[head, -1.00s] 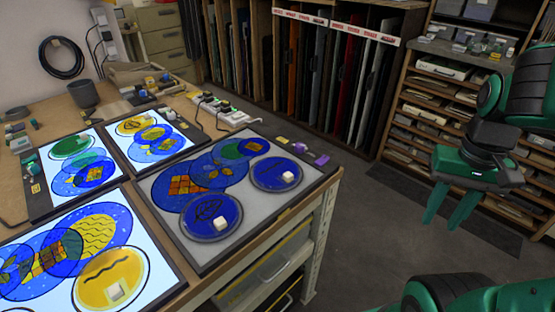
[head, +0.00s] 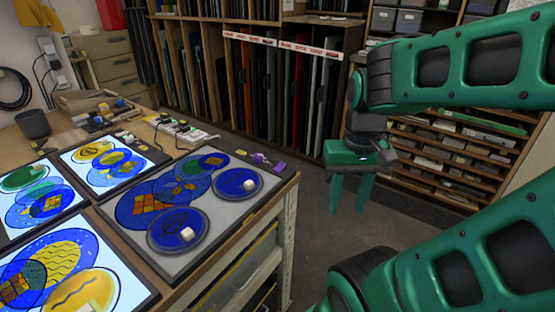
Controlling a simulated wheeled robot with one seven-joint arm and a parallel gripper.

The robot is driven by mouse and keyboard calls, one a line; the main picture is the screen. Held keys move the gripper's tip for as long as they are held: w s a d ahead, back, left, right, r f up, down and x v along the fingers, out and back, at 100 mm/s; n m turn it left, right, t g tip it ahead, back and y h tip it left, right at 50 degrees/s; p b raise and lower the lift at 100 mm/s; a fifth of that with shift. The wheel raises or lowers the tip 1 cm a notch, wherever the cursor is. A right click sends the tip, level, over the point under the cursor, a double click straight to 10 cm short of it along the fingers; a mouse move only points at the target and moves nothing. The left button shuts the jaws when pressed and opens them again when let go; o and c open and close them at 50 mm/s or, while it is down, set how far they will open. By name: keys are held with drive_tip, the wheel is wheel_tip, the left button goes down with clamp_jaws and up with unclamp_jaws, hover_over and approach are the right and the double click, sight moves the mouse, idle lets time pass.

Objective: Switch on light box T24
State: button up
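Several light boxes lie on the workbench; their labels are too small to read, so I cannot tell which is T24. One box (head: 217,211), at the bench's right end, is unlit, with a grey panel. The other boxes glow white. My gripper (head: 348,208) hangs right of the bench, fingers down, apart and empty.
A lit box (head: 112,168) lies left of the unlit one. A power strip (head: 190,133) with plugs and a grey cup (head: 33,124) stand at the back. Racks of glass sheets (head: 290,90) and a drawer shelf (head: 450,160) stand beyond. Open floor lies right of the bench.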

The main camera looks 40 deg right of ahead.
drive_tip(key=w+d+r+m, duration=0.1)
drive_tip(key=w+r+m, duration=0.25)
drive_tip(key=w, duration=0.95)
drive_tip(key=m, duration=0.4)
approach(279, 166)
wheel_tip(279, 166, down, 7)
drive_tip(key=shift+f, duration=0.15)
drive_tip(key=shift+a, duration=0.1)
clamp_jaws()
